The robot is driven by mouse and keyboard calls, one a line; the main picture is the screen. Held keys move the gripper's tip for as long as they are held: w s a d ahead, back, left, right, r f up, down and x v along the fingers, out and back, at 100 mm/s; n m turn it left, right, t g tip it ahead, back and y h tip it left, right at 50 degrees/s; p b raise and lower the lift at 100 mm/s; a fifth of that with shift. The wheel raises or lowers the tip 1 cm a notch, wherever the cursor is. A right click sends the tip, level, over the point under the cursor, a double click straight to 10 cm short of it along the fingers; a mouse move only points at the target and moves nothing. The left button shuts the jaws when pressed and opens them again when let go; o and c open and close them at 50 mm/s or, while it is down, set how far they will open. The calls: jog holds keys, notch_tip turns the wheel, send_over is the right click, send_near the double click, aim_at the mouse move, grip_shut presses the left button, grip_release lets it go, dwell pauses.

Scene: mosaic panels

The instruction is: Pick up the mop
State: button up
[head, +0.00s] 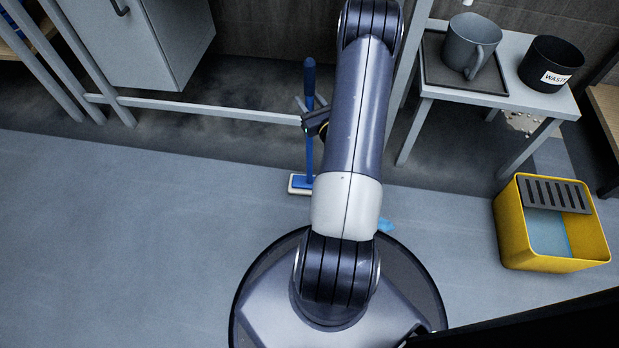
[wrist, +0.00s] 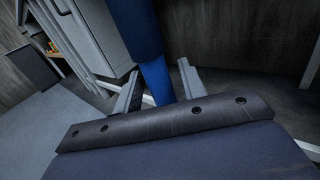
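The mop stands upright on the floor, its blue handle (head: 310,148) rising from a flat blue and white head (head: 301,184) in the head view. My gripper (head: 309,102) is at the upper part of the handle, below the dark blue grip end. In the wrist view the blue handle (wrist: 155,76) stands between the two fingers of my gripper (wrist: 158,82). The fingers are spread, with gaps showing on both sides of the handle. My arm hides part of the floor near the mop head.
A grey table (head: 520,112) at right bears a tray (head: 432,72), a grey jug (head: 470,46) and a black waste bin (head: 550,65). A yellow bucket (head: 512,238) stands on the floor at right. A grey cabinet (head: 150,40) is at upper left. The left floor is clear.

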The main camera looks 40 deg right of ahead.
grip_shut()
